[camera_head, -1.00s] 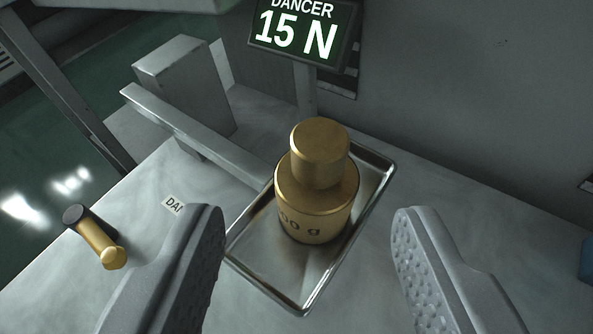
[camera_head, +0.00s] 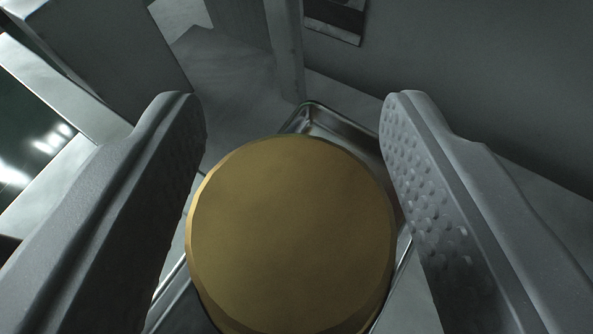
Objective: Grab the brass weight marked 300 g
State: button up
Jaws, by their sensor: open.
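The brass weight (camera_head: 291,235) stands upright in the middle of the camera view, seen from close above. Its round top fills the space between my fingers and hides its body and marking. My gripper (camera_head: 290,100) is open, with one finger on each side of the weight's top. The left finger looks very close to the brass edge; I cannot tell whether either finger touches it. The metal tray (camera_head: 316,112) shows behind and beside the weight, which hides most of it.
A grey block (camera_head: 95,60) and a pale bar (camera_head: 60,85) stand at the upper left. A post (camera_head: 284,45) rises behind the tray. A grey wall (camera_head: 480,80) closes off the upper right. Bare bench surface (camera_head: 225,85) shows behind the left finger.

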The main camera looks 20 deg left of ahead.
jog(key=c, duration=0.9)
